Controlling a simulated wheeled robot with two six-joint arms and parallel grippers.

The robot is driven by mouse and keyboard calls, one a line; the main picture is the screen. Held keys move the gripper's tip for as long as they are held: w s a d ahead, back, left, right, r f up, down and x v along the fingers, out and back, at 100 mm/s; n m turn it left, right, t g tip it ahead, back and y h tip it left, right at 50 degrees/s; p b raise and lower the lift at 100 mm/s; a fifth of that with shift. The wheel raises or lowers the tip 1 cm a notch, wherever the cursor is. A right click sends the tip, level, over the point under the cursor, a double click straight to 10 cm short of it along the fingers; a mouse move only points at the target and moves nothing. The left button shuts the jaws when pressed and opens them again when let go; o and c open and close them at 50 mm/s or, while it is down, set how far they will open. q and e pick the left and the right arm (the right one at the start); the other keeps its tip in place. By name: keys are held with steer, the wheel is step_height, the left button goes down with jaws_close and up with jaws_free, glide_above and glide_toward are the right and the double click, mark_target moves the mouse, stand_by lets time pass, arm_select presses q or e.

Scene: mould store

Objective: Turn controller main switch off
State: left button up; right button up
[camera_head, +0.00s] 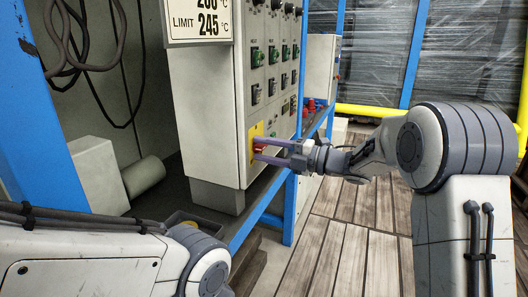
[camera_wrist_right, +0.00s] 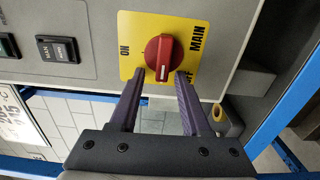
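The main switch is a red rotary knob (camera_wrist_right: 158,52) on a yellow plate (camera_wrist_right: 188,20) low on the controller cabinet (camera_head: 205,100). Its white mark points to the bottom of the right wrist view. "ON" is at the plate's left, "MAIN" at its right; lettering below "MAIN" is partly hidden by a finger. My right gripper (camera_wrist_right: 161,74) is open, its purple fingertips on either side of the knob's lower end; I cannot tell whether they touch it. In the head view the right gripper (camera_head: 257,149) reaches the yellow plate (camera_head: 257,129) from the right. My left gripper is not in view.
Several switches and buttons (camera_head: 273,55) sit above the plate. Blue frame posts and a rail (camera_head: 262,205) run beside and below the cabinet. Hanging cables (camera_head: 75,65) are at left, a yellow barrier (camera_head: 370,110) behind. The plank floor (camera_head: 345,250) at right is clear.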

steer(key=shift+d, duration=0.15)
steer(key=p+v, duration=0.2)
steer(key=v, duration=0.8)
steer(key=shift+d, duration=0.2)
